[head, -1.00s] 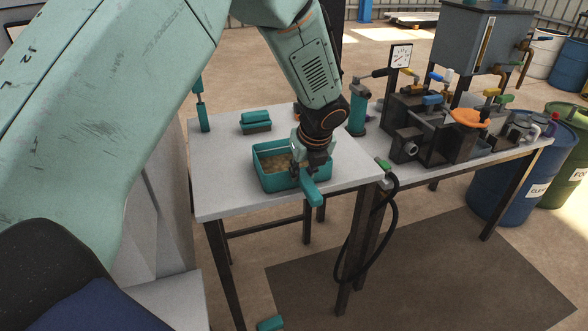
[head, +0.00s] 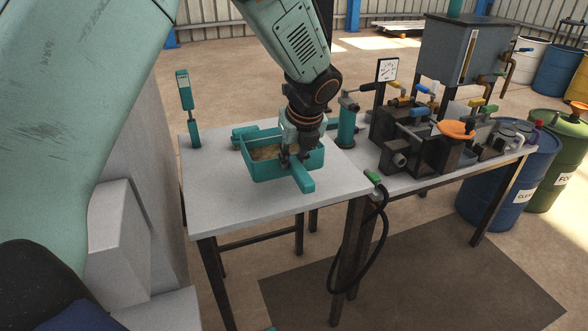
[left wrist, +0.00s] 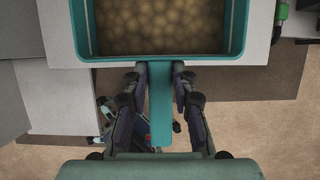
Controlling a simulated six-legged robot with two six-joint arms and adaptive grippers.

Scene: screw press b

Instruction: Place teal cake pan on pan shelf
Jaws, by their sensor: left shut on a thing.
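The teal cake pan (head: 262,172) is a rectangular tray with a handle and brownish, lumpy contents. My left gripper (head: 291,160) reaches down from above and is shut on the handle (head: 303,179). The pan looks level and seems to be held a little above the light table. In the left wrist view, the pan (left wrist: 168,55) is at the top and its handle runs down between the fingers of my left gripper (left wrist: 160,90). I cannot make out a pan shelf. My right gripper is not in view.
The grey table (head: 225,200) is clear in front of the pan. A teal tool (head: 187,105) stands at its back left, and a teal block (head: 238,134) is partly behind the pan. To the right are a dark press with valves (head: 420,135), a gauge (head: 388,70) and a hanging black cable (head: 384,215).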

